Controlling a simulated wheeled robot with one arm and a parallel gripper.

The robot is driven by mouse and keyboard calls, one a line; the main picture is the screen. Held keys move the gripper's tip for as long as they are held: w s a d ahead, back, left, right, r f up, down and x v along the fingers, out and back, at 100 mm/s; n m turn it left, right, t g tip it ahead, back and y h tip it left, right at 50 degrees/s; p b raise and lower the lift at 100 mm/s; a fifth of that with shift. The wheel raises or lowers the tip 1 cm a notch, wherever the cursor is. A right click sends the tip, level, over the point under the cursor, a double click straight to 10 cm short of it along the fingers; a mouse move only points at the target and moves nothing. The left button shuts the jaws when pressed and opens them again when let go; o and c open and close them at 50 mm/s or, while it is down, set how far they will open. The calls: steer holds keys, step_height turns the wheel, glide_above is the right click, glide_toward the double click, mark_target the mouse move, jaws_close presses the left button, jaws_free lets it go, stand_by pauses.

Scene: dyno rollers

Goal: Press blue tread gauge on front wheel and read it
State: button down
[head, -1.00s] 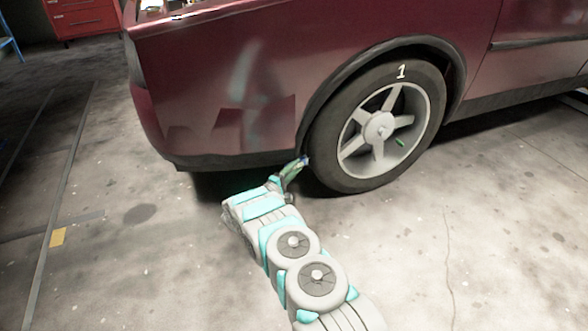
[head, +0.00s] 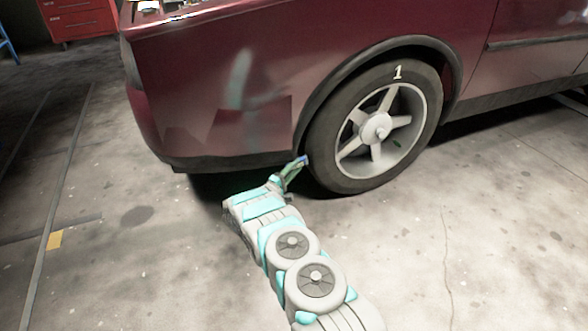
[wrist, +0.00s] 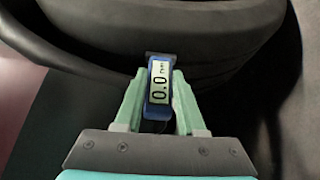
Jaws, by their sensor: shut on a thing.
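The blue tread gauge (wrist: 158,85) is held between the green fingers of my gripper (wrist: 158,105) in the wrist view. Its display reads 0.0 with small letters after it, turned sideways. Its far end is at the tread of the front wheel (wrist: 200,40); I cannot tell whether it touches. In the head view the front wheel (head: 325,165), marked 1, sits under the car's arch. My gripper (head: 297,166) is low at the wheel's left side, with a bit of the blue gauge (head: 303,159) showing at its tip.
The dark red car (head: 220,100) stands over the wheel, its bumper's lower edge (head: 220,163) just above and left of my gripper. A red cabinet (head: 85,18) is at the back left. The concrete floor in front is clear.

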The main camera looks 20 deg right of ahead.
steer(key=shift+d+r, duration=0.15)
steer(key=shift+d, duration=0.35)
stand_by(0.8)
steer(key=shift+a, duration=0.1)
steer(key=shift+s+a+f+b, duration=0.1)
steer(key=shift+a+f+b, duration=0.1)
steer(key=shift+a, duration=0.8)
steer(key=shift+s+a+f+b, duration=0.1)
steer(key=shift+a+f+b, duration=0.1)
steer(key=shift+a, duration=0.75)
steer(key=s+d+p, duration=0.1)
steer(key=s+p, duration=0.2)
steer(key=s, duration=1.2)
steer(key=shift+s+d, duration=0.15)
steer(key=shift+s, duration=0.25)
